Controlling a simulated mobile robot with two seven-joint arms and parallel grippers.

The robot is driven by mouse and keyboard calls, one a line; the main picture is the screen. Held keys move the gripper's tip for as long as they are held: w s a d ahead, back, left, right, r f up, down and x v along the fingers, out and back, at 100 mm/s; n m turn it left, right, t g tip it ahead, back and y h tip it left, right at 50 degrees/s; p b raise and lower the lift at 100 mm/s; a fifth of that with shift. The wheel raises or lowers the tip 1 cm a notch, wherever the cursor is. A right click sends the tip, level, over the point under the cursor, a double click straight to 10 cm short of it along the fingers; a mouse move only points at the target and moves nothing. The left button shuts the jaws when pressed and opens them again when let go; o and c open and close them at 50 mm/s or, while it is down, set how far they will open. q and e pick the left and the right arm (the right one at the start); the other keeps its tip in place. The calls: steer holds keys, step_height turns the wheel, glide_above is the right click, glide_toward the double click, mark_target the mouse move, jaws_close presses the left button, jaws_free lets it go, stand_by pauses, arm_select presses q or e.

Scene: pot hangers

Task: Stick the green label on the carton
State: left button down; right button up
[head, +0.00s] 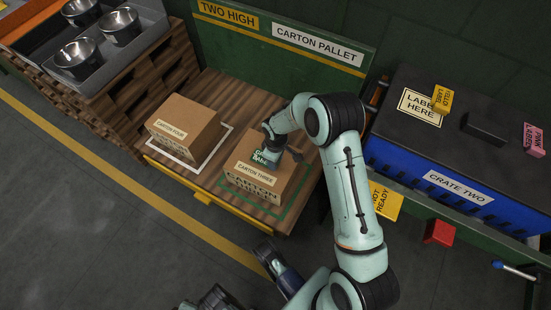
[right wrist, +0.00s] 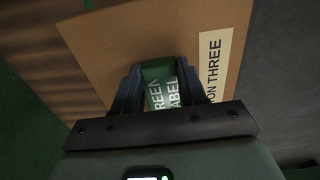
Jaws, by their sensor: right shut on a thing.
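The carton marked CARTON THREE (head: 255,186) is a brown box on the wooden pallet. It stands inside a green outline and also fills much of the right wrist view (right wrist: 105,45). The green label (head: 262,158) is between the fingers of my right gripper (head: 270,148), which is shut on it over the carton's top. In the right wrist view, the label (right wrist: 160,85) lies between the dark fingers (right wrist: 158,90), beside the CARTON THREE strip. I cannot tell whether it touches the carton. Part of my left arm seems to show at the bottom edge; its gripper's state is unclear.
The carton marked CARTON FOUR (head: 183,131) stands left in a white outline. A green CARTON PALLET board (head: 230,45) rises behind. CRATE TWO (head: 440,182) at right bears a yellow label (head: 441,98), a dark block (head: 485,128) and pink labels (head: 534,140). Metal pots (head: 120,26) stand upper left.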

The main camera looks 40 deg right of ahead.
steer(key=o, duration=1.1)
step_height(320, 180, up, 7)
steer(key=shift+f+p, duration=0.1)
steer(key=shift+p, duration=0.95)
arm_select(q)
steer(key=r, duration=0.1)
steer(key=d+r+p, duration=0.1)
steer(key=r, duration=0.1)
steer(key=d+r, duration=0.1)
steer(key=r, duration=0.1)
steer(key=shift+s+p, duration=0.3)
steer(key=shift+s, duration=0.05)
arm_select(e)
step_height(320, 180, up, 7)
steer(key=shift+f, duration=0.2)
